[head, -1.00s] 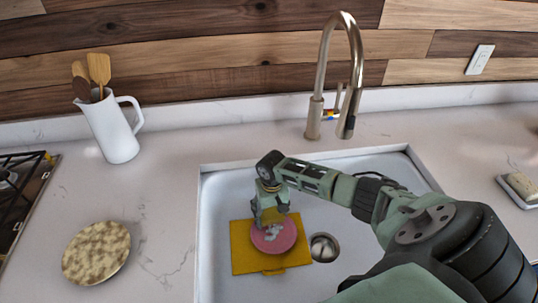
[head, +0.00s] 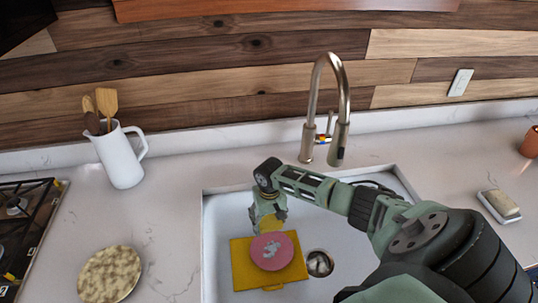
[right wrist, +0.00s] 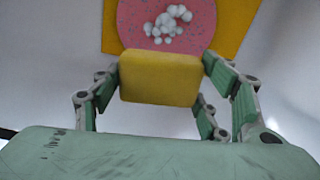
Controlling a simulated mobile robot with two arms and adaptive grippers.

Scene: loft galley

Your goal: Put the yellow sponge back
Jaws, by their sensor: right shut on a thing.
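My right gripper (head: 269,216) is shut on a small yellow sponge (head: 274,220). It holds the sponge over the sink, just behind a pink plate (head: 271,251) in the head view. In the right wrist view the sponge (right wrist: 159,78) sits between the two green-padded fingers, its broad face to the camera. The plate bears a patch of white foam (right wrist: 167,24) and lies on a yellow board (head: 241,275) in the sink. The sponge looks clear of the plate, but its height is hard to tell. My left gripper is not in view.
The white sink (head: 220,225) has a drain (head: 319,264) right of the board and a tall faucet (head: 311,110) behind. A soap dish (head: 489,207) with a pale bar stands on the right counter. A white utensil jug (head: 121,160), a speckled round plate (head: 110,274) and a stove (head: 25,220) are left.

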